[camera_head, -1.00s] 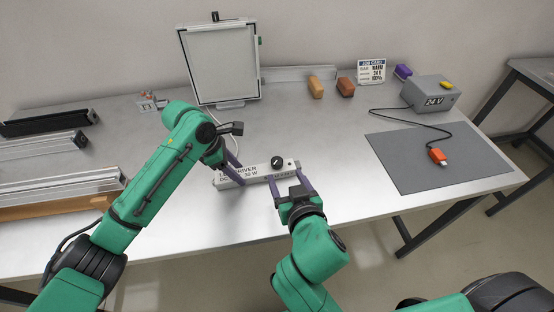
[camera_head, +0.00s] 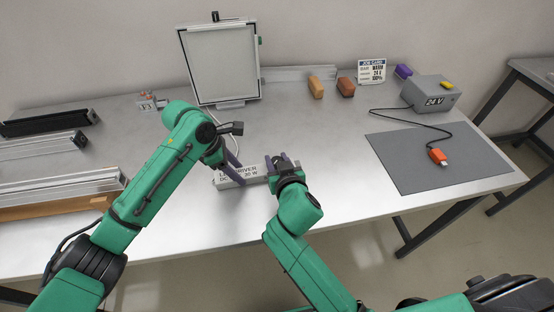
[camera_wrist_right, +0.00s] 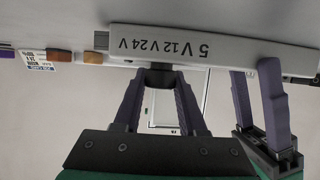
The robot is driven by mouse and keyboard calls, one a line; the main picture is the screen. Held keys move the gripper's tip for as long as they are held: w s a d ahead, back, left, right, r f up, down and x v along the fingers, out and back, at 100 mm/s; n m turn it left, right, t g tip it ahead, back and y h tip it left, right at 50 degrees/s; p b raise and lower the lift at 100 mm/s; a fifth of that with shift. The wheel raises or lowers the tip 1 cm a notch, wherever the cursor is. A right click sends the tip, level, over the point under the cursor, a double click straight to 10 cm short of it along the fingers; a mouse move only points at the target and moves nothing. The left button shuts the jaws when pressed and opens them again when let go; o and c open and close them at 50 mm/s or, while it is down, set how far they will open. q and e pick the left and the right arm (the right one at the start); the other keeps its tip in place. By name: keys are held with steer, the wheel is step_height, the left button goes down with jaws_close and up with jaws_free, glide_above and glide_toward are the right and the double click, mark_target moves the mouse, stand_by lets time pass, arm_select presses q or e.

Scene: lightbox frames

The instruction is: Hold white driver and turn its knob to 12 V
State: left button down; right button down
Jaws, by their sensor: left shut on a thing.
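The white driver (camera_head: 238,178) is a long bar lying near the table's front middle. My left gripper (camera_head: 231,168) is shut on it near its left part; its fingers also show at the right of the right wrist view (camera_wrist_right: 258,100). My right gripper (camera_head: 283,163) is at the driver's right end, with its fingers on both sides of the dark knob (camera_wrist_right: 159,77). I cannot tell whether they press on it. The right wrist view shows "5 V 12 V 24 V" upside down on the driver (camera_wrist_right: 225,45). The knob's pointer is hidden, as is the knob in the head view.
A framed panel (camera_head: 220,65) stands behind the driver. A job card (camera_head: 371,70) reads 24 V. A grey 24 V box (camera_head: 430,95) has a cable to an orange plug (camera_head: 437,155) on the dark mat (camera_head: 410,175). Metal profiles (camera_head: 55,183) lie at left.

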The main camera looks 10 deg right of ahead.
steer(key=shift+d+n+y, duration=0.1)
steer(key=shift+n+y, duration=0.2)
steer(key=n+g+y, duration=0.1)
steer(key=n+y, duration=0.2)
steer(key=y, duration=0.1)
steer(key=shift+r+n, duration=0.1)
steer(key=shift+n, duration=0.2)
steer(key=n+g+y, duration=0.1)
steer(key=n+y, duration=0.1)
steer(key=n+g+y, duration=0.1)
steer(key=n+y, duration=0.1)
steer(key=shift+a+g, duration=0.3)
steer(key=shift+n+g+y, duration=0.3)
steer(key=shift+d, duration=0.1)
arm_select(q)
steer(key=shift+d, duration=0.1)
arm_select(e)
steer(key=shift+c, duration=2.3)
jaws_free()
steer(key=shift+d, duration=0.1)
steer(key=shift+d, duration=0.1)
